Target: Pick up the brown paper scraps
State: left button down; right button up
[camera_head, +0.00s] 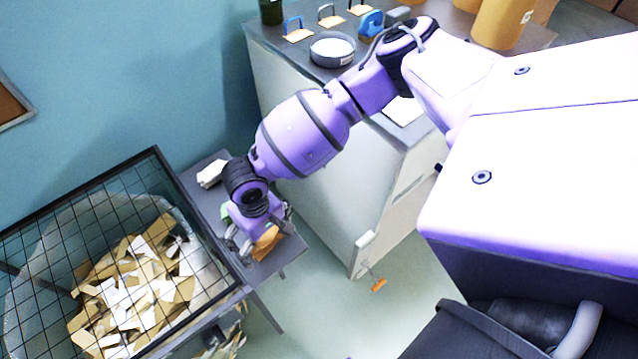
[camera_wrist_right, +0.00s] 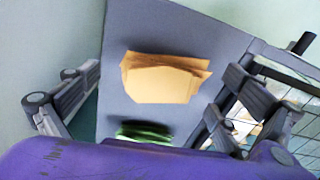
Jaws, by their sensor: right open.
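The brown paper scraps (camera_head: 267,243) lie as a small uneven stack on a narrow grey side table. They also show in the right wrist view (camera_wrist_right: 165,80), near the middle between my fingers. My right gripper (camera_head: 261,236) is open above the table, with its fingers spread to either side of the stack. The wrist view shows no finger clearly touching the paper. Part of the stack is hidden by the gripper in the head view. My left gripper is not in view.
A wire-mesh bin (camera_head: 152,152) full of brown and white scraps (camera_head: 130,290) stands left of the side table (camera_head: 287,254). A green item (camera_wrist_right: 145,131) and a white stack (camera_head: 212,173) share the table. A cabinet (camera_head: 330,200) stands to the right.

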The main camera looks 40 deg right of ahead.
jog(key=shift+c, duration=0.5)
jog(key=c, duration=1)
jog(key=shift+r, duration=0.1)
